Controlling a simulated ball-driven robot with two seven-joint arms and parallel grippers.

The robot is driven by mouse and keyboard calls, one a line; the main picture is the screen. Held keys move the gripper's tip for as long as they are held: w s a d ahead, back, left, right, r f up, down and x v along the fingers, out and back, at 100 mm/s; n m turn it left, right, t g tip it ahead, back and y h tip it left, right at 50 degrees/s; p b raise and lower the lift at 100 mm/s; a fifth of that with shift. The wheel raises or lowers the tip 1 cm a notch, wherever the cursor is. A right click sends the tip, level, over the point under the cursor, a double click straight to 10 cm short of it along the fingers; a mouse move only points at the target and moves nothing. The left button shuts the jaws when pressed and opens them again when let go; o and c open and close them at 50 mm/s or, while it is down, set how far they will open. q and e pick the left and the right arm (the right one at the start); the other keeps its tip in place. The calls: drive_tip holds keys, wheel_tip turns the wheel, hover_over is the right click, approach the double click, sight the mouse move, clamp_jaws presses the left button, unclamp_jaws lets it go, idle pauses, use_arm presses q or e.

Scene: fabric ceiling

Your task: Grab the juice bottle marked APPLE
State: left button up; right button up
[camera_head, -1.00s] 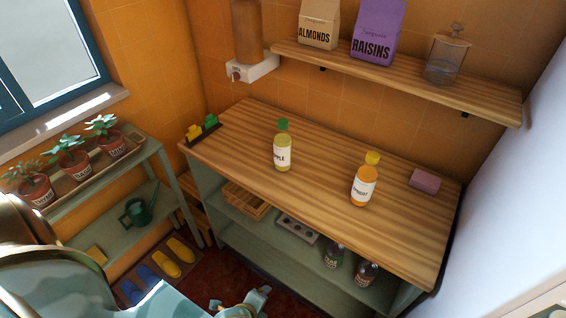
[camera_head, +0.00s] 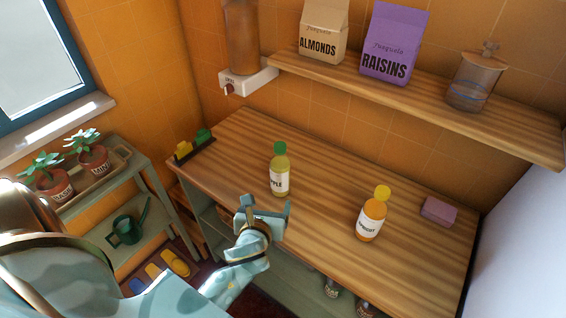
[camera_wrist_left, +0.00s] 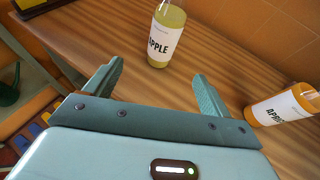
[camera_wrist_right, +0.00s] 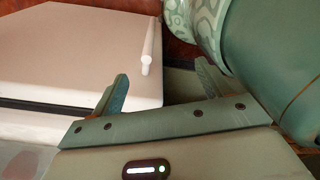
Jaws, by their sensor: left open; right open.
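The juice bottle marked APPLE (camera_head: 280,172) stands upright on the wooden counter (camera_head: 325,215). It has a green cap and pale yellow-green juice. My left gripper (camera_head: 264,208) is open and empty at the counter's front edge, just in front of the apple bottle and apart from it. In the left wrist view the apple bottle (camera_wrist_left: 165,35) stands beyond the open fingers (camera_wrist_left: 158,85), its top cut off. My right gripper (camera_wrist_right: 163,85) is open and empty in the right wrist view, away from the counter; it is not in the head view.
An orange bottle marked APRICOT (camera_head: 372,217) stands to the right on the counter. A pink block (camera_head: 438,210) lies farther right. A shelf (camera_head: 420,92) above holds an almonds bag (camera_head: 323,32), a raisins bag (camera_head: 393,45) and a glass jar (camera_head: 474,80). A white appliance (camera_wrist_right: 80,50) is near my right gripper.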

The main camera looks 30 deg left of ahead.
sight(277, 181)
use_arm(q)
drive_tip(key=b+x, duration=0.2)
drive_tip(key=x, duration=0.8)
drive_tip(key=shift+w+a, duration=0.1)
drive_tip(key=shift+w, duration=0.3)
drive_tip(key=shift+w+a+f, duration=0.15)
drive_tip(key=shift+w, duration=0.45)
drive_tip(key=x, duration=0.1)
drive_tip(key=b+x, duration=0.1)
drive_tip(key=x, duration=0.3)
drive_tip(key=shift+w+d+b, duration=0.15)
drive_tip(key=shift+d+b, duration=0.1)
drive_tip(key=shift+b, duration=0.1)
drive_tip(key=shift+r, duration=0.25)
use_arm(e)
drive_tip(key=s+f, duration=0.1)
drive_tip(key=f, duration=0.1)
drive_tip(key=s+f, duration=0.1)
drive_tip(key=shift+d+f, duration=0.15)
drive_tip(key=shift+f, duration=0.2)
use_arm(q)
drive_tip(key=c, duration=1.4)
use_arm(e)
drive_tip(key=shift+s, duration=0.1)
use_arm(q)
drive_tip(key=shift+r, duration=0.1)
drive_tip(key=shift+c, duration=0.2)
